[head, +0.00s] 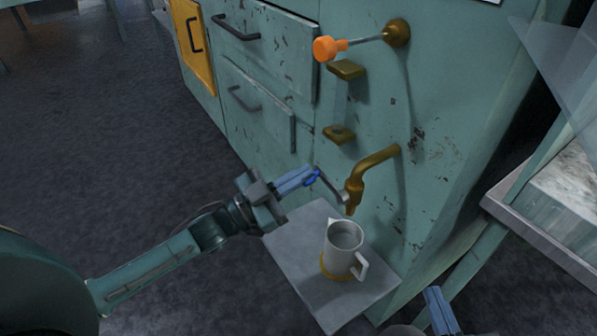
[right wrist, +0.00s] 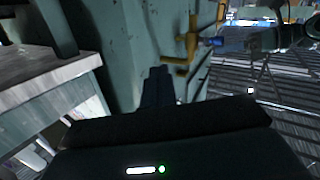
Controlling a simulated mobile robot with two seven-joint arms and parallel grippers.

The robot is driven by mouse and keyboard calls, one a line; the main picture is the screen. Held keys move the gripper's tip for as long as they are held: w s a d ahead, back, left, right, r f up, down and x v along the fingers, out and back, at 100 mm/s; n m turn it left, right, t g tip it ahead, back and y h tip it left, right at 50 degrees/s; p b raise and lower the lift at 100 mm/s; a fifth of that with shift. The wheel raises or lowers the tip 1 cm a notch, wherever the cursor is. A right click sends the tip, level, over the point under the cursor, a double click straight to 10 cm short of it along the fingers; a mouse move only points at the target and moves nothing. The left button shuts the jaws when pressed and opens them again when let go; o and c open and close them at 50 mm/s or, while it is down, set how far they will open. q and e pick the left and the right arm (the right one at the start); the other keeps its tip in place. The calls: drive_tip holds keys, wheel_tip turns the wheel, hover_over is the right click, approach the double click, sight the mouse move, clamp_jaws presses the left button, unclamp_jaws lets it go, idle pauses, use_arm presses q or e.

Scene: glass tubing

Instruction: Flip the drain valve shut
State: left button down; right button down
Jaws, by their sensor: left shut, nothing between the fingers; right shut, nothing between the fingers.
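The brass drain tap (head: 372,164) sticks out from the green cabinet front, its spout pointing down. The tap also shows in the right wrist view (right wrist: 191,46). My right gripper (head: 434,292) is shut and empty at the bottom of the head view, low and right of the tap; its fingers look dark in the right wrist view (right wrist: 158,84).
A pale jug (head: 339,253) with a yellow base band stands on a grey shelf (head: 300,263) below the tap. Above are two brass brackets (head: 346,70) and an orange-knobbed lever (head: 326,48). A bench (head: 535,227) stands at right. Open floor lies left.

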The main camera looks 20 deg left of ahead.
use_arm(q)
drive_tip(key=shift+w+a+f+n+t+y, duration=0.15)
drive_tip(key=shift+f+n+t+y, duration=0.25)
drive_tip(key=shift+n, duration=0.8)
use_arm(e)
drive_tip(key=shift+d+g+h, duration=0.15)
drive_tip(key=shift+g+h, duration=0.15)
drive_tip(key=shift+s, duration=0.1)
